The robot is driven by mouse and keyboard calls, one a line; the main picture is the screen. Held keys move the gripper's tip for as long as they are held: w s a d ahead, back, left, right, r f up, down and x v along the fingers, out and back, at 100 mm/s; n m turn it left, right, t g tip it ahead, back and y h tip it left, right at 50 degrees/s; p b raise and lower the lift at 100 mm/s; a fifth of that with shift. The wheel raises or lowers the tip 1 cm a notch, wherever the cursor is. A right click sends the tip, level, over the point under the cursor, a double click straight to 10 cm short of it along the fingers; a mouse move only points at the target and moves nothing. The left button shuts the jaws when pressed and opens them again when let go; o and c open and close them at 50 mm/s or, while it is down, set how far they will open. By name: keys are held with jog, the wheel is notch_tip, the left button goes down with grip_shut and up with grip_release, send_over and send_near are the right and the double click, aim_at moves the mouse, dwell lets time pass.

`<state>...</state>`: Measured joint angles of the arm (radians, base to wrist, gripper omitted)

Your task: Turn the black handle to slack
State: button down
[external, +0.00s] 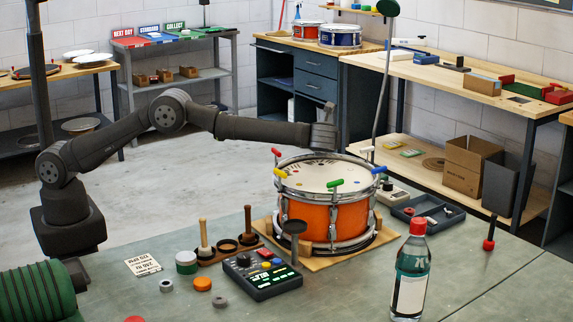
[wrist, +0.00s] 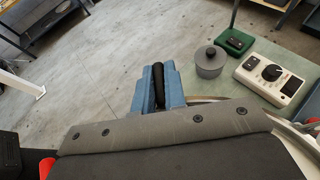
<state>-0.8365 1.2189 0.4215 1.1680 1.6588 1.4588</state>
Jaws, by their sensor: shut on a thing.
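An orange snare drum (external: 322,214) with a chrome rim stands on a wooden board on the bench. Coloured handles stick up around its rim: red (external: 277,152), yellow (external: 280,172), green (external: 335,183), blue (external: 379,170) and white (external: 367,149). My gripper (external: 321,149) is at the far side of the drum rim. In the wrist view the blue fingers of my gripper (wrist: 158,92) are shut around the black handle (wrist: 158,75); its upper end shows between them. In the external view my gripper hides the black handle.
A grey lidded pot (wrist: 210,62) and a white device with a dial (wrist: 272,73) stand beside the drum. A black control box (external: 262,274), a bottle with a red cap (external: 410,275) and a blue tray (external: 428,213) stand around it on the bench.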

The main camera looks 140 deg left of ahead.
dwell(0.7)
jog(key=c, duration=1.5)
grip_release()
jog(key=shift+v, duration=3.75)
jog(key=shift+a+r, duration=0.1)
jog(key=shift+a, duration=0.05)
